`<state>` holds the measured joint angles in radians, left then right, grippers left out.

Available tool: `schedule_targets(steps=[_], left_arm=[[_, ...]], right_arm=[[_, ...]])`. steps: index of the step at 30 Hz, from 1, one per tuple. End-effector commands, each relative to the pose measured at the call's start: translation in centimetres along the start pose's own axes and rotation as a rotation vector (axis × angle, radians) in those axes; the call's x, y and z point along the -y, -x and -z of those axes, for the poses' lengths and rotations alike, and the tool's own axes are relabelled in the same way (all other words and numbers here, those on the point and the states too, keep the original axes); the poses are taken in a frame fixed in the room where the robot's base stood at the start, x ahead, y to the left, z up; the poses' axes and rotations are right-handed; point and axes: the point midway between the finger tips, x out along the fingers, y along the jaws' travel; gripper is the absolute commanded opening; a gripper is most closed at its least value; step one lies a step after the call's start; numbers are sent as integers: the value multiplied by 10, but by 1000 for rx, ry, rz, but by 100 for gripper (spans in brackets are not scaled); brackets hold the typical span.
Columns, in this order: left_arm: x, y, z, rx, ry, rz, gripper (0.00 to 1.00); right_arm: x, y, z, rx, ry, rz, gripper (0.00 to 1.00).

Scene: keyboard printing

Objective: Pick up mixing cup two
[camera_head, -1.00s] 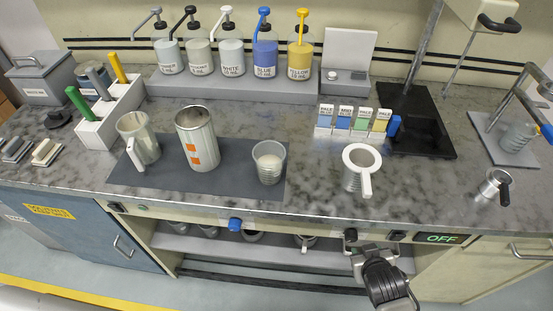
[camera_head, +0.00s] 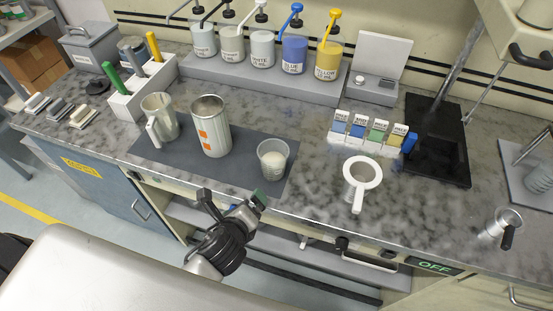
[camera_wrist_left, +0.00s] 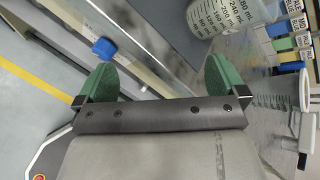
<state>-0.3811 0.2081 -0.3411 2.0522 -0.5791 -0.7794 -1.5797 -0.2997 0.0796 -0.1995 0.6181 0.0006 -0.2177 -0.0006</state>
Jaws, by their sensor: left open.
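Several cups stand on the counter; I cannot tell from any label which is mixing cup two. A clear cup with white contents (camera_head: 273,158) stands at the mat's right end, and a graduated cup (camera_wrist_left: 232,14) shows in the wrist view. My left gripper (camera_head: 234,198) is at the counter's front edge, below the cup with white contents. Its green fingertips are apart and empty in the wrist view (camera_wrist_left: 160,80).
Pump bottles (camera_head: 295,53) line the back shelf. Colour sample cards (camera_head: 377,130) stand right of centre. A white holder (camera_head: 140,102) with coloured handles is at left. A small metal cup (camera_head: 501,228) is at far right. A blue knob (camera_wrist_left: 104,47) projects from the counter front.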

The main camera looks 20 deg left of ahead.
Motion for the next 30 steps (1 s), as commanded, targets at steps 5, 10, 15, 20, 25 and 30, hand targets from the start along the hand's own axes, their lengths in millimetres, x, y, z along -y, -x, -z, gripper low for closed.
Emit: schedule_targets(steps=[5, 10, 15, 20, 25, 30], left_arm=[[36, -1, -5, 102, -522, 155, 100], [54, 1, -4, 176, -801, 223, 100], [63, -15, -6, 193, -854, 233, 100], [69, -40, -8, 190, -850, 233, 100], [72, -53, -9, 190, -849, 232, 100], [78, -72, -15, 189, -845, 231, 100]], right_arm=[[0, 3, 0, 1, 0, 0, 48], [0, 4, 0, 1, 1, 0, 48], [0, 6, 1, 1, 1, 0, 48], [0, 9, 1, 1, 1, 0, 48], [0, 10, 1, 1, 1, 0, 48], [0, 18, 2, 1, 1, 0, 48]])
